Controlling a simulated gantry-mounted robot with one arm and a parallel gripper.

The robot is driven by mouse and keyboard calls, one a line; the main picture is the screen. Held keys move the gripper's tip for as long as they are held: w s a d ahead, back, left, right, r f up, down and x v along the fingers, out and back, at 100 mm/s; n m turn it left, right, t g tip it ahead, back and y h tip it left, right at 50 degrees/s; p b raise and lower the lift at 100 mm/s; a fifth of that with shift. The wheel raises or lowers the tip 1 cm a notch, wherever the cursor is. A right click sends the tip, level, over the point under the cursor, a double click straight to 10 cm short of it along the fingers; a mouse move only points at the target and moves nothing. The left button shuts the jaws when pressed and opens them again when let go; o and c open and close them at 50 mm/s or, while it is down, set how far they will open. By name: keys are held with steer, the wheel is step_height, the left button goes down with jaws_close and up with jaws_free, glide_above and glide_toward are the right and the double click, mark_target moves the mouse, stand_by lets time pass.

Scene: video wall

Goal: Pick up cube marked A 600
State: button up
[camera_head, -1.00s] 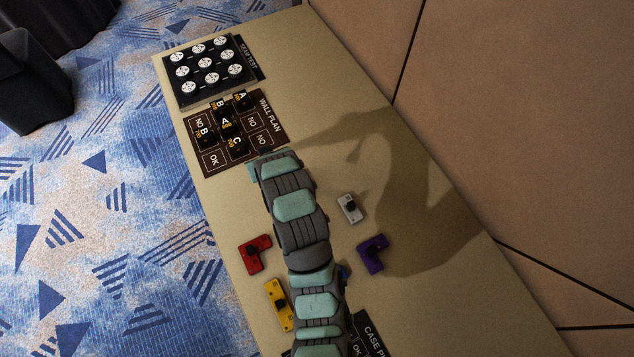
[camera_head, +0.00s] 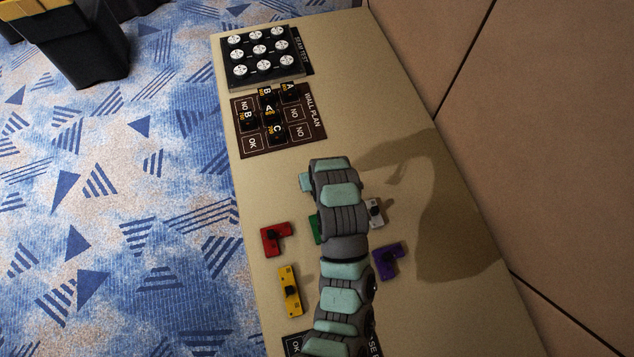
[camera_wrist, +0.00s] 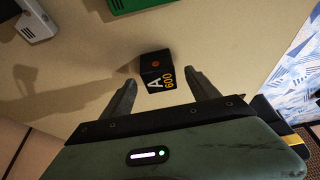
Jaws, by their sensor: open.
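The black cube marked A 600 (camera_wrist: 157,68), with orange 600 and a white A, sits on the bare tan table in the wrist view. My gripper (camera_wrist: 162,84) is open, its two dark fingers on either side below the cube in the picture. The cube lies at about the fingertip gap, with no clear contact. In the head view my arm hides this cube and the gripper. Several other lettered black cubes, including one marked A (camera_head: 290,92), stand on the wall plan board (camera_head: 304,130).
A black tray of white round buttons (camera_head: 263,54) stands at the far end. Red (camera_head: 275,240), yellow (camera_head: 289,290), purple (camera_head: 388,261), green (camera_head: 316,229) and white (camera_head: 376,213) pieces lie around my arm. Table right of the wall plan is clear.

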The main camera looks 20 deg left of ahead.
steer(key=shift+x, duration=1.1)
steer(key=shift+c, duration=0.6)
steer(key=c, duration=1.4)
